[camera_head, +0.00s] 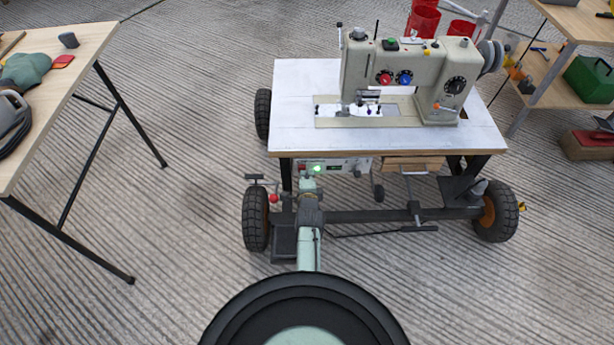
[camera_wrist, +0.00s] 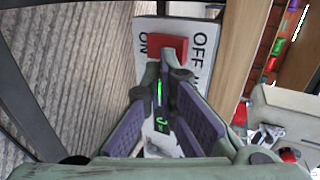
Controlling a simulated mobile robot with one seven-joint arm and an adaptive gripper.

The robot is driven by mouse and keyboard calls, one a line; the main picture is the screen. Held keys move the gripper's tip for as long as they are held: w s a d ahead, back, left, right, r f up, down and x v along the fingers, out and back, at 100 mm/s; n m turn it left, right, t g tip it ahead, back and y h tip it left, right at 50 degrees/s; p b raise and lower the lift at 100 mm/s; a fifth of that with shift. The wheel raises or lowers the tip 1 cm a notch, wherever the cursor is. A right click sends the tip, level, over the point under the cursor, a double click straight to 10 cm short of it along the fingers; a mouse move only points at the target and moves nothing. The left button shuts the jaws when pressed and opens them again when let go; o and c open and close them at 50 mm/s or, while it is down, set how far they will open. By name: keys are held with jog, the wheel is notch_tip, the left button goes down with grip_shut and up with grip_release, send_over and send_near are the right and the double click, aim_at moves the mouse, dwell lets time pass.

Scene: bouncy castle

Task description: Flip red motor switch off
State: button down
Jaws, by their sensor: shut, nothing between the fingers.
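The red motor switch (camera_wrist: 168,45) sits on a white panel (camera_wrist: 150,27) marked ON on its left and OFF on its right in the wrist view. In the head view the switch (camera_head: 302,167) is a small red patch on the control box (camera_head: 345,166) under the sewing table's front edge, beside a lit green light (camera_head: 317,168). My gripper (camera_wrist: 172,72) is shut and empty, its fingertips right at the switch's near edge. I cannot tell whether they touch it. In the head view my gripper (camera_head: 309,184) is just in front of the box. The switch's lower part is hidden by the fingers.
The sewing machine (camera_head: 400,75) stands on a white wheeled table (camera_head: 300,90). Its wooden edge (camera_wrist: 234,55) runs close beside the panel. Pedals and a frame bar (camera_head: 370,215) lie below. A side table (camera_head: 75,45) stands left, shelves (camera_head: 545,75) right. The floor between is clear.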

jog(key=p, duration=0.1)
jog(key=w+r+g+p, duration=0.1)
jog(key=p, duration=0.1)
jog(key=shift+r, duration=0.25)
jog(key=shift+f, duration=0.55)
jog(key=shift+r, duration=0.1)
jog(key=shift+r+p, duration=0.75)
jog(key=shift+r, duration=0.05)
